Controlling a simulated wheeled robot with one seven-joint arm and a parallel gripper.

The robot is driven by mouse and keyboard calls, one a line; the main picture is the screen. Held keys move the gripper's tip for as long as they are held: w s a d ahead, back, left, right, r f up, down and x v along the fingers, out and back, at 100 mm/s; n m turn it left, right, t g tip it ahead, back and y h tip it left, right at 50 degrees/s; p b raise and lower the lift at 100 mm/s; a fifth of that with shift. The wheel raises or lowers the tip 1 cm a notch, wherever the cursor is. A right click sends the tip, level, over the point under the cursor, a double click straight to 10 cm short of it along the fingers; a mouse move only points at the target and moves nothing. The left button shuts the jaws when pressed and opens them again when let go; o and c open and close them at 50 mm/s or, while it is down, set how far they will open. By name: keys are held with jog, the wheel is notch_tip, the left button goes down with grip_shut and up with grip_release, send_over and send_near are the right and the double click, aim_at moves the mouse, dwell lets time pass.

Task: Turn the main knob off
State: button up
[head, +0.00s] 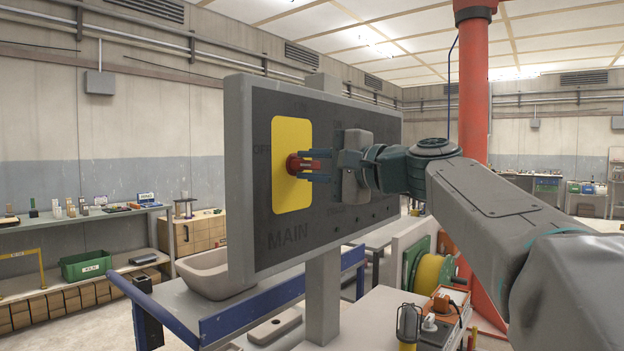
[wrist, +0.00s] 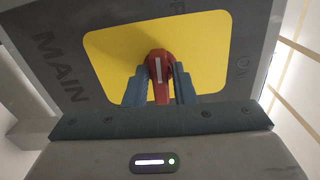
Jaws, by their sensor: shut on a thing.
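The red main knob (head: 297,165) sits on a yellow plate (head: 292,195) on a dark grey panel (head: 285,240) marked MAIN below and OFF to the left of the plate. My gripper (head: 318,165) reaches in from the right and is shut on the knob. In the wrist view the knob (wrist: 158,67) stands between the two blue fingers (wrist: 159,88), one on each side. Its white line runs nearly straight up and down in that view. An ON mark (wrist: 241,70) shows at the right of the plate there. My gripper hides part of the panel in the head view.
The panel stands on a grey post (head: 323,285) beside a blue-framed bench (head: 250,310) with a beige basin (head: 205,272). A red column (head: 474,90) rises behind my arm. A cable reel (head: 430,275) and an orange box (head: 447,300) are at the lower right.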

jog(key=shift+f+n+b, duration=0.1)
jog(key=shift+n+b, duration=0.2)
jog(key=shift+n, duration=0.2)
jog(key=o, duration=0.8)
jog(key=v, duration=1.4)
jog(key=shift+b, duration=0.35)
jog(key=shift+a, duration=0.1)
